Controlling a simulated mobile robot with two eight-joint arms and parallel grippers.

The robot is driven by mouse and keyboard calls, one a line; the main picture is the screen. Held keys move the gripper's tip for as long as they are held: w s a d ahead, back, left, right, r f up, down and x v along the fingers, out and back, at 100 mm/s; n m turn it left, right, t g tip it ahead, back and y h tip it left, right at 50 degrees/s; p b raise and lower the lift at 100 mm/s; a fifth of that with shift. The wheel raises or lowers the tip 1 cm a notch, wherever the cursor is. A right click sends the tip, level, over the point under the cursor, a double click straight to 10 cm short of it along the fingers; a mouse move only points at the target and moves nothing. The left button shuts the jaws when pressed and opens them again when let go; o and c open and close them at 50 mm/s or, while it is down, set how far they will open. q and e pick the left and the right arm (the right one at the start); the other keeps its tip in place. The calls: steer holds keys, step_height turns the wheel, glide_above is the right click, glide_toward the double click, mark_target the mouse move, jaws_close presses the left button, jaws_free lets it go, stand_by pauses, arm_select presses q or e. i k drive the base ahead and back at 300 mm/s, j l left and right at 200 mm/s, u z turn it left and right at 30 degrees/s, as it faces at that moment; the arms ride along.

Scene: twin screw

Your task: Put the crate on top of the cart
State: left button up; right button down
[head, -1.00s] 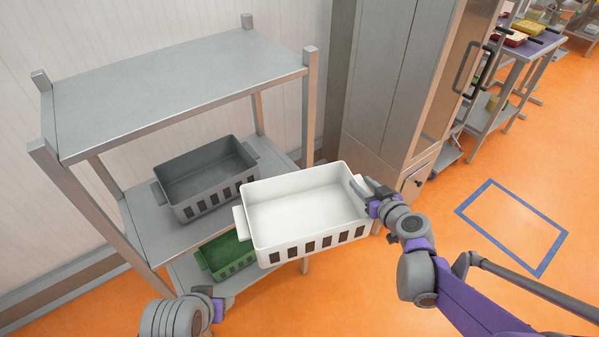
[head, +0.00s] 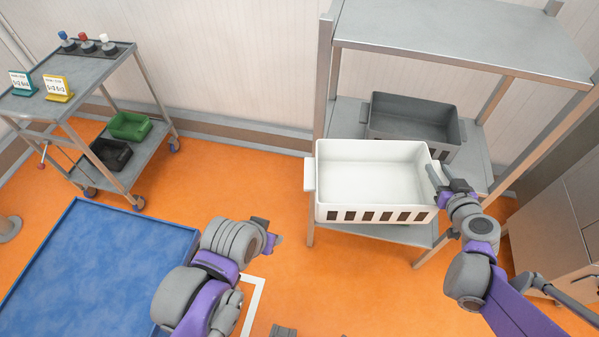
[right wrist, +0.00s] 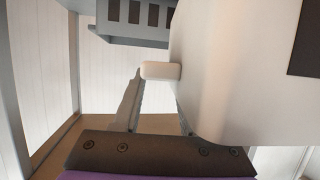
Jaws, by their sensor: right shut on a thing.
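The white crate (head: 372,178) is empty and held level in the air in front of a metal shelf rack. My right gripper (head: 446,184) is shut on the handle at its right end. That handle (right wrist: 161,70) also shows between the fingers in the right wrist view. My left gripper (head: 270,234) is in front and to the left of the crate, apart from it; its fingers are too small to judge. The grey cart (head: 84,66) stands at the far left. Its top holds coloured-capped items (head: 87,44) and two small signs (head: 57,87).
The cart's lower shelf holds a green bin (head: 129,126) and a black bin (head: 108,154). A grey crate (head: 412,118) sits on the shelf rack (head: 460,38). A blue mat (head: 105,262) lies on the floor at left. Orange floor is open between cart and rack.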

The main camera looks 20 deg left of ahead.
mark_target(94, 281)
steer(key=j+u, duration=0.1)
steer(key=u, duration=0.4)
steer(key=k+j+u, duration=0.1)
steer(key=u, duration=0.35)
steer(key=j+u, duration=0.25)
steer(key=u, duration=0.25)
steer(key=j+u, duration=0.15)
steer(key=u, duration=0.35)
steer(key=j+u, duration=0.1)
steer(key=u, duration=0.4)
steer(key=i, duration=0.05)
